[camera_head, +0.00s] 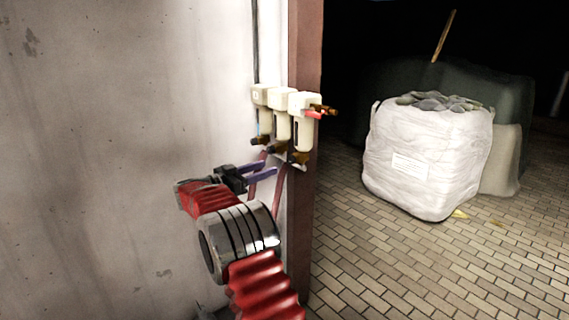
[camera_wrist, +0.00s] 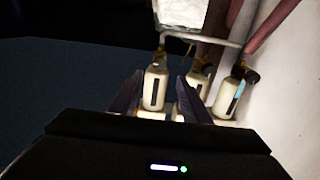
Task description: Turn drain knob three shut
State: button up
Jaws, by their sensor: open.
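Three cream filter housings hang in a row on the wall's edge, each with a dark and brass drain knob below: left knob (camera_head: 258,141), middle knob (camera_head: 277,148), right knob (camera_head: 300,158). No numbers on them are readable. My gripper (camera_head: 270,168) is open and empty, its purple fingers pointing right, below and left of the right knob. In the wrist view my gripper (camera_wrist: 160,76) has one housing (camera_wrist: 155,88) framed between its fingers, with a brass knob (camera_wrist: 160,53) at that housing's end, just beyond the fingertips. The fingers appear apart from the knob.
A pale pipe (camera_wrist: 200,39) and reddish hoses (camera_head: 281,185) run close below the housings. A brown post (camera_head: 303,220) stands behind. A white bulk bag (camera_head: 425,150) sits on the open brick floor (camera_head: 400,260) at right.

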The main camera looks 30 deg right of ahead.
aim_at(288, 160)
jog(key=d, duration=0.6)
jog(key=w+d, duration=0.1)
jog(key=d, duration=0.2)
jog(key=shift+w+d, duration=0.1)
jog(key=c, duration=1)
